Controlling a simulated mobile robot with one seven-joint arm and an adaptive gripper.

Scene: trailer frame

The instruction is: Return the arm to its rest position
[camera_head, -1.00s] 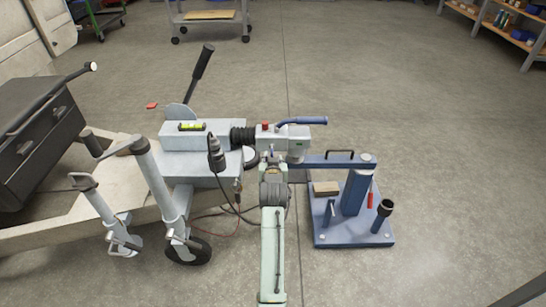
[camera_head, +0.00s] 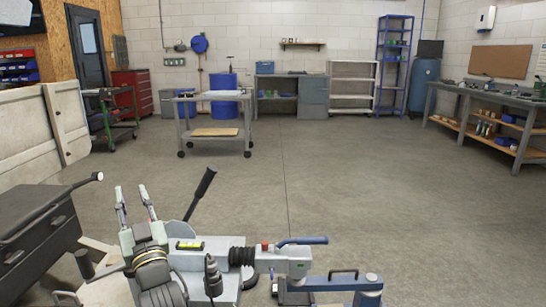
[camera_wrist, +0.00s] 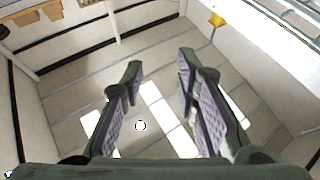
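My gripper (camera_head: 131,189) points upward at the lower left of the head view, in front of the grey trailer housing. Its two fingers are apart with nothing between them. In the wrist view my gripper (camera_wrist: 158,74) also shows open and empty, with pale walls and bright panels beyond it. My arm's wrist is bent up close to the camera and hides part of the trailer frame.
The trailer coupling (camera_head: 285,262) and its blue handle lie to the right of my gripper. A black toolbox (camera_head: 32,238) stands left. The floor beyond is clear up to a cart (camera_head: 214,138).

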